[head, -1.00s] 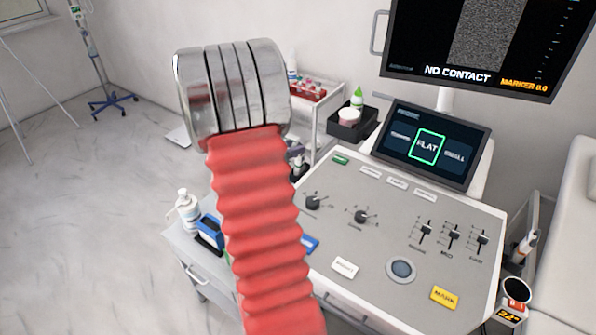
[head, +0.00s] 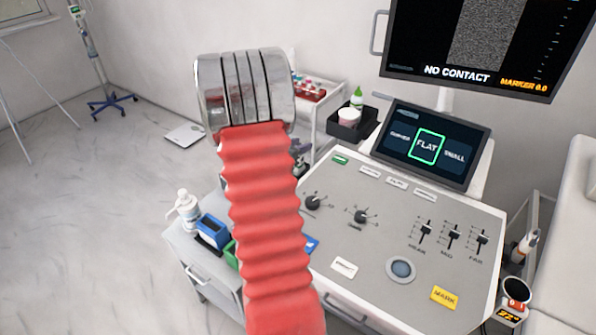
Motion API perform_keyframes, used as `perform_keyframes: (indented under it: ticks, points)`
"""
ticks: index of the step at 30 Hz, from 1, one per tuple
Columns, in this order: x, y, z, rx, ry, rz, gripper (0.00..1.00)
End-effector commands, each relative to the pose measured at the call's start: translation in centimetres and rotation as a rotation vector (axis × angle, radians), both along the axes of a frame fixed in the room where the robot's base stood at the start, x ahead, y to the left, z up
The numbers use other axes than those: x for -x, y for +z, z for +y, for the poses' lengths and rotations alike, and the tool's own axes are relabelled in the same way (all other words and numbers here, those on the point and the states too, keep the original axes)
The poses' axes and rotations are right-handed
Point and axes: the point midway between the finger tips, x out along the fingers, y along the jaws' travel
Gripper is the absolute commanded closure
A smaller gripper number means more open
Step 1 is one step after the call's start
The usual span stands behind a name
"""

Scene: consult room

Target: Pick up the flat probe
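The control screen (head: 426,147) has the word FLAT outlined in green between CURVED and SMALL. I cannot tell for certain which item is the flat probe. A blue item (head: 213,230) stands in a dark holder at the left end of the cart, with a green item (head: 232,254) beside it, partly behind my arm. Another blue piece (head: 311,243) shows just right of my arm. A white probe-like item (head: 524,246) stands at the right side of the cart. My red ribbed arm and its metal end cross the middle; my gripper's fingers are not visible.
The grey console (head: 400,235) has knobs, sliders and a yellow button. A white bottle (head: 187,209) stands at the cart's left corner. A black tray (head: 352,125) with a cup and green-capped bottle is behind. A bed (head: 575,240) bounds the right; the left floor is mostly open.

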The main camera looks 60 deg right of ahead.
Motion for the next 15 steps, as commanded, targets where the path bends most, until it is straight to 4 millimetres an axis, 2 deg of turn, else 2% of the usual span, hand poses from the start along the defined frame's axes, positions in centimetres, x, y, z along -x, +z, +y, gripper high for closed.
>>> perform_keyframes:
  ticks: [3,15]
  points:
    - [-0.01,0.01,0.02,0.0,0.0,0.0,0.7]
    - [-0.05,0.01,0.03,0.0,0.001,0.0,0.98]
